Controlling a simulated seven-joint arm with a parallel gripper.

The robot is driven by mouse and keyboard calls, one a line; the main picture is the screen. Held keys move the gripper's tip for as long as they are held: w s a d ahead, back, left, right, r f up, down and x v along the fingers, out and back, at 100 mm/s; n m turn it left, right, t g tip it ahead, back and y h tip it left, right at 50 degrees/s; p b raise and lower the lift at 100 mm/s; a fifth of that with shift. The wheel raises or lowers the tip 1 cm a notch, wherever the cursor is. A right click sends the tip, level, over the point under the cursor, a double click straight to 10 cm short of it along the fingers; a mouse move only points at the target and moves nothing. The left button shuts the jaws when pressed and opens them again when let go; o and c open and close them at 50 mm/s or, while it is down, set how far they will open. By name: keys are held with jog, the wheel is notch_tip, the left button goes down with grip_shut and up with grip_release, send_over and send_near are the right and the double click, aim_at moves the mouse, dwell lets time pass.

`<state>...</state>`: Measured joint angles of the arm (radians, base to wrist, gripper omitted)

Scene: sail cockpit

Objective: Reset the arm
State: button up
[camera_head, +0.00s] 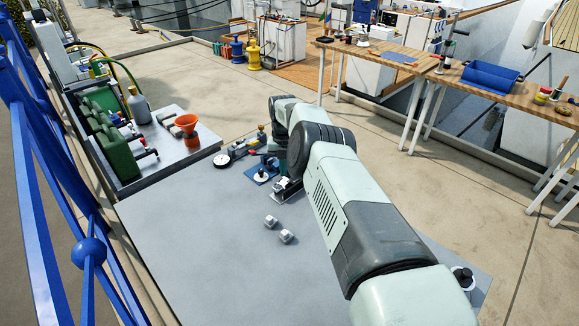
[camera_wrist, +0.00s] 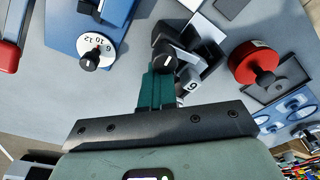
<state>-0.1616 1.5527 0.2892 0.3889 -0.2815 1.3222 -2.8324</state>
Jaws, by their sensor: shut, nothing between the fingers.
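My gripper (camera_wrist: 158,82) shows in the wrist view with its teal fingers together and nothing held between them. The fingertips lie over or beside a black knob (camera_wrist: 165,58) with a white line; I cannot tell whether they touch it. A dark block with a numbered white label (camera_wrist: 190,84) is just right of the fingers. In the head view my arm reaches from the lower right over the grey table (camera_head: 195,240), and its own links mostly hide the gripper near the table's far edge.
A white numbered dial on a blue base (camera_wrist: 95,42) is left of the fingers, and a red disc with a black knob (camera_wrist: 254,62) is right. An orange funnel (camera_head: 187,126) stands on the left bench. The table's near left is clear.

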jog(key=shift+t, duration=0.7)
jog(key=shift+w+d+r, duration=0.25)
jog(key=shift+w+r, duration=0.25)
jog(key=shift+r, duration=0.25)
jog(key=shift+w+d+r, duration=0.3)
jog(key=shift+w+r, duration=0.25)
jog(key=shift+r, duration=0.2)
jog(key=shift+w+d+r, duration=0.25)
jog(key=shift+w+r, duration=0.25)
jog(key=shift+r, duration=0.25)
jog(key=shift+o, duration=0.5)
jog(key=shift+r, duration=0.55)
jog(key=shift+c, duration=0.5)
jog(key=shift+s+a+r, duration=0.15)
jog(key=shift+r, duration=0.25)
jog(key=shift+s+a+r, duration=0.1)
jog(key=shift+a+r, duration=0.05)
jog(key=shift+r, duration=0.2)
jog(key=shift+o, duration=0.2)
